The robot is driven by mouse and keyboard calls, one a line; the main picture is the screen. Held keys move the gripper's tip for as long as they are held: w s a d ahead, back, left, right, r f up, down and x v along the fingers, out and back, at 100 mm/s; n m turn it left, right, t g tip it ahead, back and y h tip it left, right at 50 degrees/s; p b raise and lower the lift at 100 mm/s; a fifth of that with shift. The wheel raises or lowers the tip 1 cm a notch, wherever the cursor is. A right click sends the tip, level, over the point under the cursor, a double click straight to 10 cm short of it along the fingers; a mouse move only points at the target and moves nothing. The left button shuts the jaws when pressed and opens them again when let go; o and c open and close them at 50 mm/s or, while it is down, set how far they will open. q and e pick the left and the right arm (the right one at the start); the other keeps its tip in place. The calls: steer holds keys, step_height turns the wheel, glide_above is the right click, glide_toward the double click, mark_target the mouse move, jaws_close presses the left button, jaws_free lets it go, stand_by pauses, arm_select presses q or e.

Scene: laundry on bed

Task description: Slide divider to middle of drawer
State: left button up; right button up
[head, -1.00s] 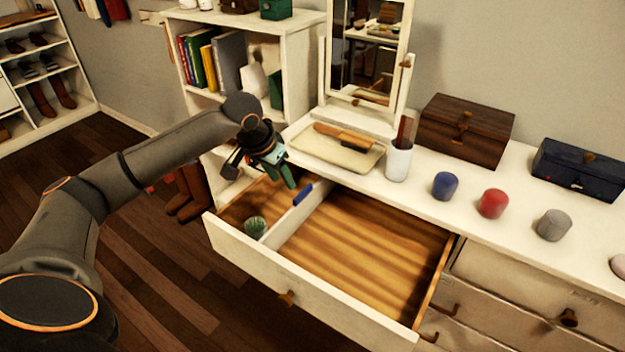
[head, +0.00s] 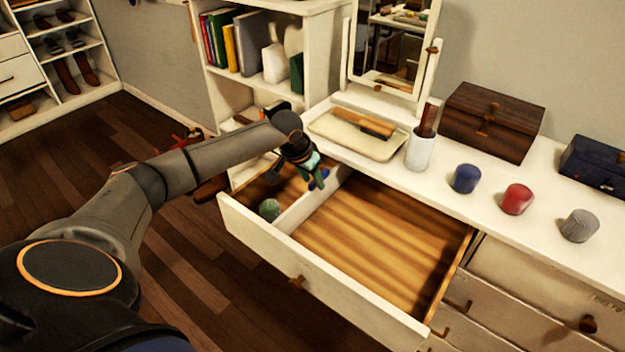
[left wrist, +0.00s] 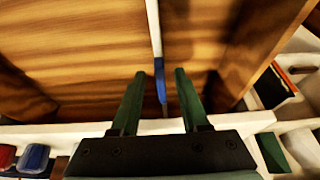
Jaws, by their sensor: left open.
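The white drawer (head: 318,283) is pulled out of the dresser, with a bare wooden floor. The thin white divider (head: 292,216) stands in it left of the middle, running front to back, with a blue part (head: 318,186) near its back end. My left gripper (head: 317,186) is over the back end of the divider. In the left wrist view its two green fingers (left wrist: 169,82) are open and apart, with the divider's blue part (left wrist: 161,80) between them. Whether the fingers touch it cannot be told. My right gripper is not in view.
A green cup-like item (head: 269,209) sits in the narrow left compartment. The dresser top holds a tray with a brush (head: 358,133), a white cup (head: 420,150), a wooden box (head: 490,120) and small blue, red and grey items. A shelf (head: 262,90) stands behind on the left.

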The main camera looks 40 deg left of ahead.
arm_select(q)
steer(key=shift+w+f, duration=0.1)
steer(key=shift+f, duration=0.05)
steer(key=shift+c, duration=0.2)
jaws_close()
stand_by(1.2)
